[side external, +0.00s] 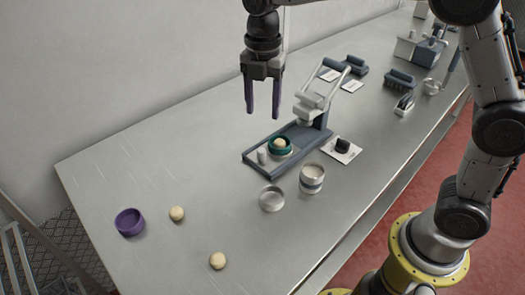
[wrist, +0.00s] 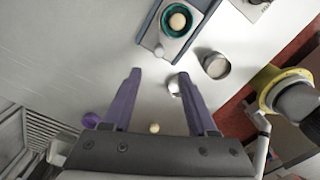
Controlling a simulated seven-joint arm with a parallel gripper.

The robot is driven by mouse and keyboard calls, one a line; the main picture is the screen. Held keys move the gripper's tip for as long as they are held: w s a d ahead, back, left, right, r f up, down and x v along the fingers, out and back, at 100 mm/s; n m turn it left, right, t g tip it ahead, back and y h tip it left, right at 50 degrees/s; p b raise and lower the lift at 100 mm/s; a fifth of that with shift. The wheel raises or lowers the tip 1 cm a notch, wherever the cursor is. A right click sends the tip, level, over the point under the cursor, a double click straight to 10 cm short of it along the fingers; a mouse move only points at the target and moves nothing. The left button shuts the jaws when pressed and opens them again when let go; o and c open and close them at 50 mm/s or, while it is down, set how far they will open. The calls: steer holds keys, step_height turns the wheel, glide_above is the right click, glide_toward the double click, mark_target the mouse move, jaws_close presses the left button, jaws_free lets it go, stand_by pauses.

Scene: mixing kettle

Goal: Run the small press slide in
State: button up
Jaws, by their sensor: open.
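The small press (side external: 312,110) stands mid-table, with a blue-grey base, an upright post and a raised light-grey lever. Its pale slide (side external: 270,157) lies on the near part of the base, out in front of the press head. The slide carries a green ring (side external: 290,150) with a dough ball (side external: 280,143) in it, and a small pale knob (side external: 262,155) stands at its near end. In the wrist view the green ring (wrist: 165,29) and knob (wrist: 159,51) are at the top. My gripper (side external: 263,114) is open and empty, above the table; its purple fingers also show in the wrist view (wrist: 158,74).
A metal cup (side external: 312,180) and a shallow metal dish (side external: 272,199) stand close beside the base. A purple bowl (side external: 130,222) and two dough balls (side external: 177,214) lie at the near left. A card with a dark item (side external: 343,147) lies right of the press.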

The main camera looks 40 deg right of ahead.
mark_target(261, 150)
steer(key=f, duration=1.3)
steer(key=shift+a+f, duration=0.2)
steer(key=shift+f, duration=0.2)
jaws_close()
stand_by(0.8)
